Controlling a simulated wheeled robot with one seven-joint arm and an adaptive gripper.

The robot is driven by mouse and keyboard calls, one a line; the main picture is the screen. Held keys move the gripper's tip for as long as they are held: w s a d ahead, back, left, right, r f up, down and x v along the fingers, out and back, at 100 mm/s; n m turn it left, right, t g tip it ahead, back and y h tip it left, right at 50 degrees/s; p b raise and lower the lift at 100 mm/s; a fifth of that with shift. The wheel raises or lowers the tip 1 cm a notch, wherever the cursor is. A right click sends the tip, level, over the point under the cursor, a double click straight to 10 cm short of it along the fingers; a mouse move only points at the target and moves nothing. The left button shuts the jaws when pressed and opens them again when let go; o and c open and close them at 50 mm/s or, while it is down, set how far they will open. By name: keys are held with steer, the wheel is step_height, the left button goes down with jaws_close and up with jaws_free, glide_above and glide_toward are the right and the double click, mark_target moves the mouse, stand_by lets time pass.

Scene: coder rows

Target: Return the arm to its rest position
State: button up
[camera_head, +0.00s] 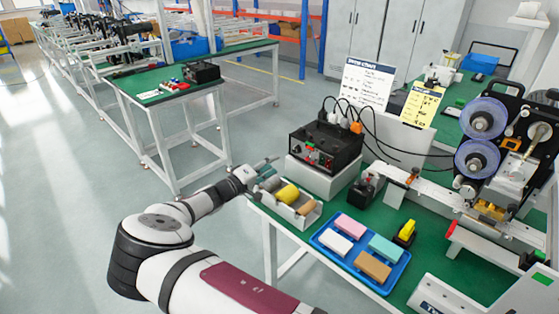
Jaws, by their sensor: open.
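My arm reaches in from the bottom of the head view, with its forearm pointing up and to the right. My gripper (266,163) is at the left edge of the green workbench (292,236), by the far end of a light tray (303,219). Its fingers look thin and apart, with nothing visible between them. I cannot tell whether it touches the tray. The tray holds a yellow roll (287,194) and a tan piece (307,208).
A blue tray (317,240) with several coloured blocks lies on the bench. A black device (327,146) with cables stands behind, on a white box (318,180). A reel machine (478,140) stands at right. Another green table (165,88) is at far left; open floor lies between.

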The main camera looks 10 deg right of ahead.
steer(key=shift+v, duration=0.8)
steer(key=s+d+r+m+g+y, duration=0.6)
steer(key=s+d+r+g, duration=0.45)
steer(key=s+d, duration=0.5)
steer(key=s+a+r+t+y, duration=0.1)
steer(key=s+r, duration=0.4)
steer(key=s, duration=0.5)
steer(key=s+a+r+n+t+y, duration=0.1)
steer(key=s+r+y, duration=0.3)
steer(key=s, duration=0.6)
steer(key=s+a+r+n+t+y, duration=0.1)
steer(key=s+a+r+t+y, duration=0.1)
steer(key=s+r, duration=0.4)
steer(key=s+a+t, duration=0.1)
steer(key=s, duration=0.3)
steer(key=shift+s+y, duration=0.2)
steer(key=shift+y, duration=0.2)
steer(key=shift+r, duration=0.2)
